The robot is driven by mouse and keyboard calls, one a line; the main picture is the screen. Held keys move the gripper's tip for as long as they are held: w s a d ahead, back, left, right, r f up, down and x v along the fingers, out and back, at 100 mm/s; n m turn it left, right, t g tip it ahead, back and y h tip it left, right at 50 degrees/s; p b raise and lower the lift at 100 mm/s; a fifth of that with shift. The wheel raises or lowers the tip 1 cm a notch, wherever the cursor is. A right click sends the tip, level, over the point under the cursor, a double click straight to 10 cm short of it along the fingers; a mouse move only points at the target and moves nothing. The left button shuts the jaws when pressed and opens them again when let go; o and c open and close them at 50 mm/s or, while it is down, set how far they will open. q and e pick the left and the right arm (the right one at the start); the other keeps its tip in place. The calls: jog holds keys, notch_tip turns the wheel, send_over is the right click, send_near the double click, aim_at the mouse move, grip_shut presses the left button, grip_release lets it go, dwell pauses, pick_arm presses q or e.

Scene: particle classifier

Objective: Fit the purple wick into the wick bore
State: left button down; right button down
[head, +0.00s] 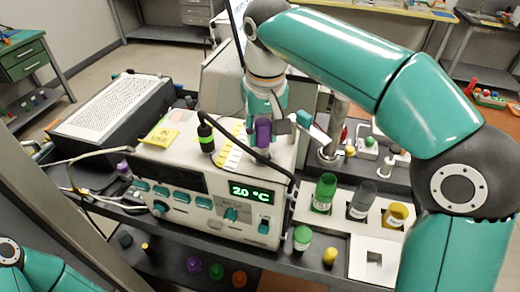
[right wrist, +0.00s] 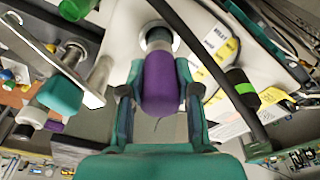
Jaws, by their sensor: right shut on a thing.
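My right gripper (head: 266,118) is shut on the purple wick (head: 263,133) and holds it above the top of the white instrument box (head: 218,190). In the right wrist view the purple wick (right wrist: 161,82) sits between the two fingers, its grey end pointing away from the palm. That end lines up with a pale ring around a round opening, likely the wick bore (right wrist: 143,38). I cannot tell whether the end is inside it or just short of it. The wick hides most of the opening. Only a link of my left arm shows at lower left; its gripper is out of view.
A black cylinder with a green band (head: 206,137) stands close left of the wick. A black cable arches beside it. A white rack with green (head: 325,192), grey (head: 362,200) and yellow (head: 396,214) vials is at right. A black perforated box (head: 112,108) is at left.

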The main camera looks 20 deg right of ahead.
aim_at(262, 146)
jog(key=shift+f, duration=1.95)
jog(key=c, duration=0.8)
grip_release()
jog(key=shift+r, duration=0.1)
jog(key=r, duration=0.3)
jog(key=s+r+p, duration=0.1)
jog(key=r, duration=0.7)
jog(key=shift+s+p, duration=0.15)
jog(key=shift+p, duration=0.2)
jog(key=shift+r, duration=0.45)
jog(key=shift+s, duration=0.1)
